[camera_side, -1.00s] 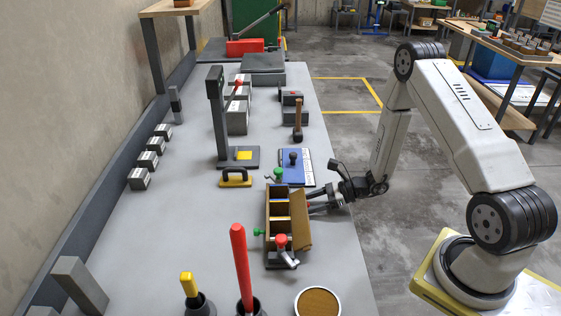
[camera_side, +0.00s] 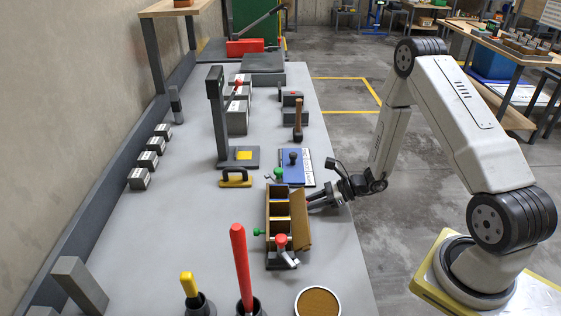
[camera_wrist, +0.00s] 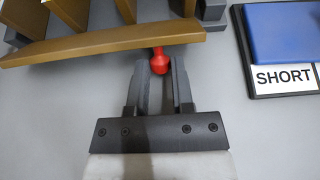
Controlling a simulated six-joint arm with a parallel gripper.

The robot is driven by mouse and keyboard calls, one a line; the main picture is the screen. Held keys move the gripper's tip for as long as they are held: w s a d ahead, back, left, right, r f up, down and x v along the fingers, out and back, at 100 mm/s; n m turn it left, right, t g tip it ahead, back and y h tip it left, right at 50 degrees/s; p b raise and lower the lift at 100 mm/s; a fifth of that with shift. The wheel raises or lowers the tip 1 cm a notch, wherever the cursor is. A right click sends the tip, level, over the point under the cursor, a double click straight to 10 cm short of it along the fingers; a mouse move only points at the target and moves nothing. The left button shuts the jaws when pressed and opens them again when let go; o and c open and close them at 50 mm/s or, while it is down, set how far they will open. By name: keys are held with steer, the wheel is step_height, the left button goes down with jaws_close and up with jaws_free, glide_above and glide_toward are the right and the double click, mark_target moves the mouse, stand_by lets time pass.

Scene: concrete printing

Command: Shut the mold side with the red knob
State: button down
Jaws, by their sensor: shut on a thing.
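The wooden mold (camera_side: 269,205) stands on the grey bench with open compartments. Its right side board (camera_side: 301,224) leans outward, tilted away from the compartments; in the wrist view this board (camera_wrist: 100,43) crosses the top. A red knob (camera_wrist: 159,64) sticks out from the board's outer face. My gripper (camera_wrist: 161,68) is shut on this red knob, with one finger on each side of it. In the side view my gripper (camera_side: 311,203) reaches the board from the right, and the knob is hidden there.
A red-topped clamp (camera_side: 281,241) sits at the mold's near end. Green knobs (camera_side: 257,232) show on its left and far end. A blue board marked SHORT (camera_wrist: 285,78) lies close by. A round tin (camera_side: 318,302) and a red-handled tool (camera_side: 240,265) stand in front.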

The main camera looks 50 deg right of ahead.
mark_target(302, 197)
steer(key=shift+w+a+r+g+h, duration=0.15)
steer(key=shift+r+g+h, duration=0.25)
steer(key=shift+g+h, duration=0.1)
steer(key=shift+w+a+r+g+h, duration=0.1)
steer(key=shift+r+g+h, duration=0.3)
steer(key=shift+g+h, duration=0.1)
steer(key=shift+w+a+r+g+h, duration=0.15)
steer(key=shift+r+g+h, duration=0.15)
steer(key=shift+g+h, duration=0.2)
steer(key=shift+w+a+r+g+h, duration=0.1)
steer(key=shift+r+g+h, duration=0.15)
steer(key=shift+g+h, duration=0.25)
steer(key=shift+w+a+r+g+h, duration=0.15)
steer(key=shift+r+g+h, duration=0.1)
steer(key=shift+g+h, duration=0.15)
steer(key=shift+w+a+r+g+h, duration=0.25)
steer(key=shift+g+h, duration=0.35)
steer(key=shift+w+a+r+g+h, duration=0.35)
steer(key=shift+w+a+g+h, duration=0.1)
steer(key=shift+g+h, duration=0.35)
steer(key=shift+c, duration=2.4)
jaws_free()
steer(key=shift+r, duration=0.1)
step_height(302, 197, up, 7)
steer(key=s+d, duration=0.1)
steer(key=shift+r, duration=0.2)
